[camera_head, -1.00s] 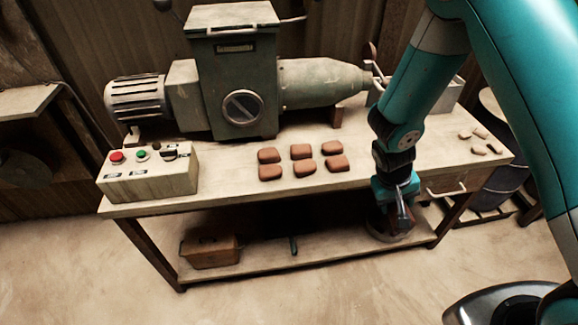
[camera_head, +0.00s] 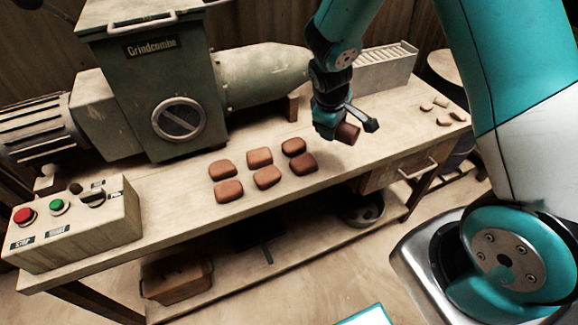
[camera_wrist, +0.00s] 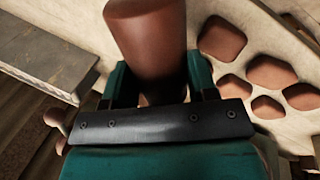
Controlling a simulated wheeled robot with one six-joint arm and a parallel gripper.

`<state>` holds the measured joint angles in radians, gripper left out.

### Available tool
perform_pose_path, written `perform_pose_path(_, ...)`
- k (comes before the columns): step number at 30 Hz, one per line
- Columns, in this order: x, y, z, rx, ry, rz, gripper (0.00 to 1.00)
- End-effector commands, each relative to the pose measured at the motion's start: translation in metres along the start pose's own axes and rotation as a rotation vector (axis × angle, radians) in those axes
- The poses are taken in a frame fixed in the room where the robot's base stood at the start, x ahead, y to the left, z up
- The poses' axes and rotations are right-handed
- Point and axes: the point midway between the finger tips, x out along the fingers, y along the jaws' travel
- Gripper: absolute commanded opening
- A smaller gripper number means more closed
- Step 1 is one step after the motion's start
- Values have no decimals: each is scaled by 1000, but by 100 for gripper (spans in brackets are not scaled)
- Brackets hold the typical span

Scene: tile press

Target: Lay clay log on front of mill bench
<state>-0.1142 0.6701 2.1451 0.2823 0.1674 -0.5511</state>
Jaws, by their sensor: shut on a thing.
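My gripper (camera_head: 347,124) is shut on the clay log (camera_head: 348,132), a reddish-brown cylinder, over the right half of the mill bench (camera_head: 350,165). In the wrist view the clay log (camera_wrist: 147,35) sticks out between my two fingers (camera_wrist: 155,92). Part of the log is hidden by the gripper in the head view. I cannot tell whether it touches the bench top. The bench front edge runs below and in front of it.
Several reddish clay pieces (camera_head: 262,172) lie left of my gripper. The green mill (camera_head: 150,85) stands behind them, with a control box (camera_head: 80,220) at left. A grey trough (camera_head: 385,68) stands at the back right, and small pale pieces (camera_head: 440,108) lie at the right end.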

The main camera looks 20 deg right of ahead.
Motion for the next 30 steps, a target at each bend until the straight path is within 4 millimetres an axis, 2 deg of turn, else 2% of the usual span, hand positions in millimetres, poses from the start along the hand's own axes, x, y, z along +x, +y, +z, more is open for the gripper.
perform_pose_path(1,-1,15,-3,-88,41,7,14)
perform_pose_path(3,-11,33,-6,-239,89,8,14)
perform_pose_path(9,-42,76,-5,-629,212,8,14)
perform_pose_path(13,-59,94,-2,-817,269,6,14)
perform_pose_path(17,-68,103,1,-926,302,2,14)
perform_pose_path(20,-61,100,1,-959,312,-3,14)
perform_pose_path(22,-47,95,1,-964,312,-6,14)
perform_pose_path(30,24,71,1,-962,310,-8,14)
